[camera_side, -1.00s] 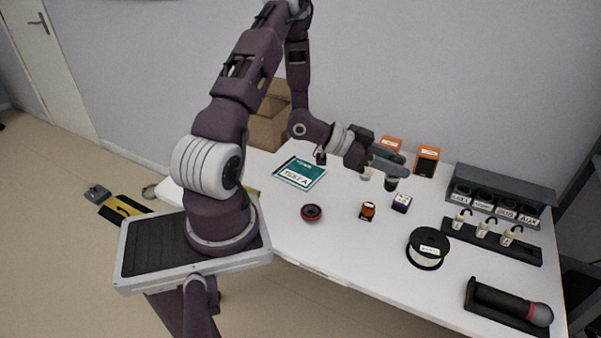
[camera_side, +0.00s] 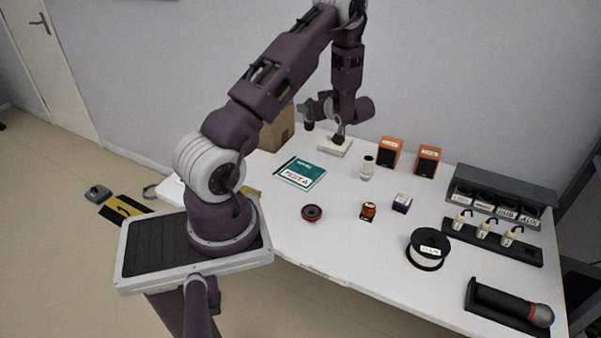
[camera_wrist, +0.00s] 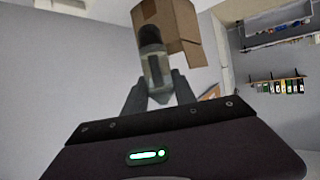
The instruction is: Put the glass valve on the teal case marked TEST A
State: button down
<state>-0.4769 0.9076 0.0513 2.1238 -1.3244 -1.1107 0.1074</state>
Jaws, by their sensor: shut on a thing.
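My gripper (camera_wrist: 158,95) is shut on the glass valve (camera_wrist: 157,70), a grey see-through body with a dark end, seen between the fingers in the wrist view. In the side view, my gripper (camera_side: 307,110) is small and partly unclear, with the valve's dark end (camera_side: 309,126) pointing down. The valve is held in the air near the cardboard box, behind the teal case. The teal case marked TEST A (camera_side: 303,168) lies flat at the table's back left, its top bare.
A white block (camera_side: 329,147) with a dark piece stands behind the case, near my wrist. A glass jar (camera_side: 367,168) and orange boxes (camera_side: 389,150) stand to the right. A cardboard box (camera_side: 277,130) is behind. A red-black round item (camera_side: 311,212) lies in front.

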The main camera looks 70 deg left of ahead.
jog(key=s+n+g, duration=0.2)
jog(key=s, duration=0.1)
send_over(301, 172)
jog(key=shift+h, duration=0.4)
notch_tip(301, 172, down, 15)
jog(key=shift+f, duration=0.1)
jog(key=c, duration=1)
grip_release()
